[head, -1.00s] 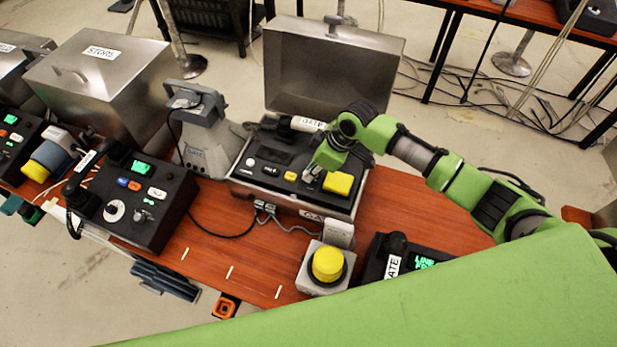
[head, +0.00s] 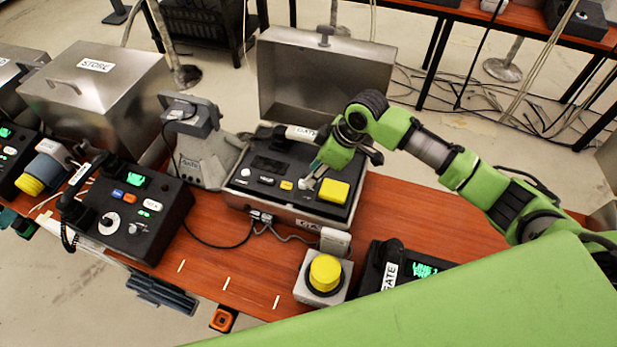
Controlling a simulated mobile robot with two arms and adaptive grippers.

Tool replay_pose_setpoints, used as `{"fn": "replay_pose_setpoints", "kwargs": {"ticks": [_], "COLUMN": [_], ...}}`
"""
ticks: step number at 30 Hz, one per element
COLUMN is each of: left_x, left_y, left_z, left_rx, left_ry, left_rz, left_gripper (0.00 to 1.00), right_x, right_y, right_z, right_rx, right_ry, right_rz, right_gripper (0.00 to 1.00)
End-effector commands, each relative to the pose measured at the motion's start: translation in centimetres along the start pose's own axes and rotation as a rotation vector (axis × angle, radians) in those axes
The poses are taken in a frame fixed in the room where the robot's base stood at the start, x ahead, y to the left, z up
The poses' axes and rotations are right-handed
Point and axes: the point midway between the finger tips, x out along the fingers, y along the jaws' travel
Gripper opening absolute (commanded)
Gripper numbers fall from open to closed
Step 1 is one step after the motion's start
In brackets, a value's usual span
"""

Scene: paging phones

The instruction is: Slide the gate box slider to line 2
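The gate box (head: 312,219) stands open on the wooden table, its metal lid (head: 327,80) raised at the back. Its dark panel carries a handset (head: 300,133), a row of small buttons and a yellow block (head: 333,192) at the right. The slider itself is too small to make out for certain, and its line setting cannot be read. My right gripper (head: 312,177) is over the right half of the panel, with its tips low, just left of the yellow block. Whether the fingers are open or touching anything cannot be told. My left gripper is out of view.
A dark phone panel (head: 137,215) and the metal store box (head: 98,95) are at left. Cables run along the table.

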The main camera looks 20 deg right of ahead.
Motion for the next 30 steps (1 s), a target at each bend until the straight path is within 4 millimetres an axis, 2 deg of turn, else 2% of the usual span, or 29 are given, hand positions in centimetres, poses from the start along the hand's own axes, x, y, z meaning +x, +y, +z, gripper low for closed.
{"fn": "replay_pose_setpoints", "kwargs": {"ticks": [3, 10, 15, 30], "left_x": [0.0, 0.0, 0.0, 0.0], "left_y": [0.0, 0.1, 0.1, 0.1], "left_z": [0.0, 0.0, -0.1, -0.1], "left_rx": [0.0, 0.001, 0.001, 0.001], "left_ry": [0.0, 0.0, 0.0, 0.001], "left_rz": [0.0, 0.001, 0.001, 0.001], "left_gripper": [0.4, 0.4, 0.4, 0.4], "right_x": [-2.6, -5.7, -6.3, -6.2], "right_y": [0.1, 0.0, 0.0, 0.0], "right_z": [0.0, 0.0, 0.0, 0.0], "right_rx": [-0.001, 0.001, 0.001, 0.001], "right_ry": [0.001, 0.0, 0.0, 0.0], "right_rz": [0.003, 0.0, -0.001, -0.001], "right_gripper": [0.29, 0.29, 0.29, 0.29]}}
